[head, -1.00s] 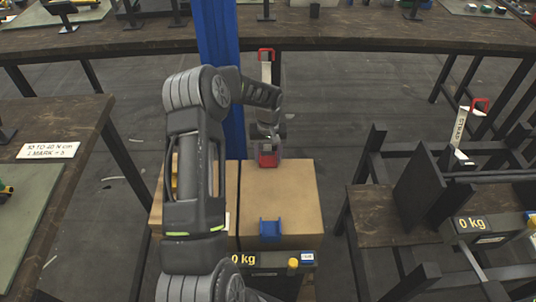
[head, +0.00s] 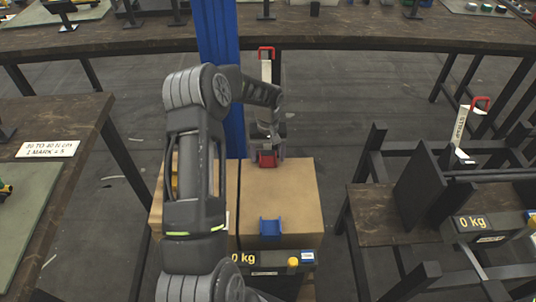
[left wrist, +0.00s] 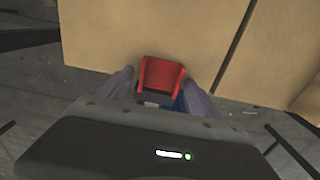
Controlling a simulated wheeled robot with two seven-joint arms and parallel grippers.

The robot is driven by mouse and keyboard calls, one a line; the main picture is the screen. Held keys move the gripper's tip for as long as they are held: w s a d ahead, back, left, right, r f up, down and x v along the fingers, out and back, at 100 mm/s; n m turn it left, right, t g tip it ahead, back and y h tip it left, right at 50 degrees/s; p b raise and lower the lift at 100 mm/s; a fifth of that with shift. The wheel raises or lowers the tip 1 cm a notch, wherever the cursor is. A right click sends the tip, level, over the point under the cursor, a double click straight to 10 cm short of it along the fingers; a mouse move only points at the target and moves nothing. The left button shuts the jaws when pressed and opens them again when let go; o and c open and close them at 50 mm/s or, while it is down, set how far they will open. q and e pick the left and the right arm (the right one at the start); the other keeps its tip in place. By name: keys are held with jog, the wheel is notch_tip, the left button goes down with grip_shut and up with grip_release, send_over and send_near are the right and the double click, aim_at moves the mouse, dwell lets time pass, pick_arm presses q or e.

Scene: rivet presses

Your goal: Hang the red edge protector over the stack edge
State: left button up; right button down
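The red edge protector (head: 267,159) sits at the far top edge of the right-hand carton (head: 282,196) of the stack. In the left wrist view the red protector (left wrist: 161,78) is a channel-shaped piece overlapping the edge of the carton (left wrist: 150,30). My left gripper (left wrist: 160,82) reaches down from beyond the edge, one finger on each side of the protector. Narrow gaps seem to show between fingers and protector, so it looks open. In the head view the left gripper (head: 267,150) is partly hidden by its own wrist. My right gripper is not in view.
A blue corner piece (head: 270,228) sits on the carton's near edge. A blue post (head: 217,70) stands behind the stack. A 0 kg gauge (head: 262,261) is in front. A dark stand with another 0 kg gauge (head: 476,224) is at right.

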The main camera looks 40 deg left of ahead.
pick_arm(q)
jog(key=shift+o, duration=0.3)
jog(key=shift+r, duration=0.1)
notch_tip(320, 180, up, 8)
dwell(0.4)
jog(key=shift+f, duration=0.2)
dwell(0.5)
